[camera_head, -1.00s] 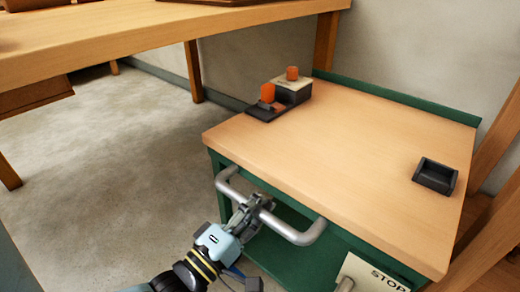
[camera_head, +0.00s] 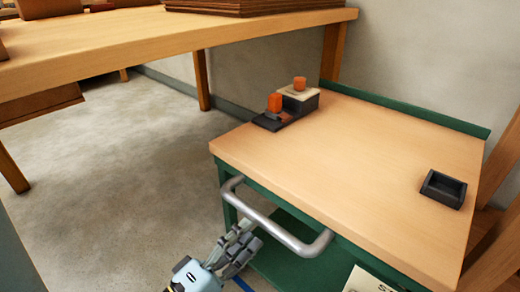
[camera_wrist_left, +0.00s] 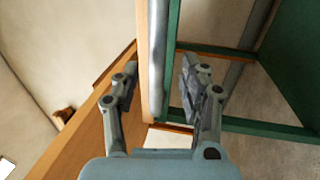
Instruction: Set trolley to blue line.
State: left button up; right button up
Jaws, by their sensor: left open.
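The trolley (camera_head: 350,160) has a wooden top, a green frame and a silver bar handle (camera_head: 283,236) on its near side. My left gripper (camera_head: 246,236) is open beside the handle, on its near left side, with no grip on it. In the left wrist view, the fingers (camera_wrist_left: 158,75) are spread, and the handle (camera_wrist_left: 157,45) runs in the gap between them in the picture; I cannot tell how deep it sits. A short piece of blue line (camera_head: 240,284) shows on the floor below the gripper. My right gripper is out of view.
On the trolley top are a dark block set with orange knobs (camera_head: 275,103) and a small black open box (camera_head: 444,188). A wooden bench (camera_head: 150,48) stands at the back left. A wall and wooden posts are close on the right. Floor (camera_head: 110,170) at left is clear.

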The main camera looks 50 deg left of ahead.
pick_arm(q)
jog(key=v, duration=0.6)
jog(key=shift+s, duration=0.15)
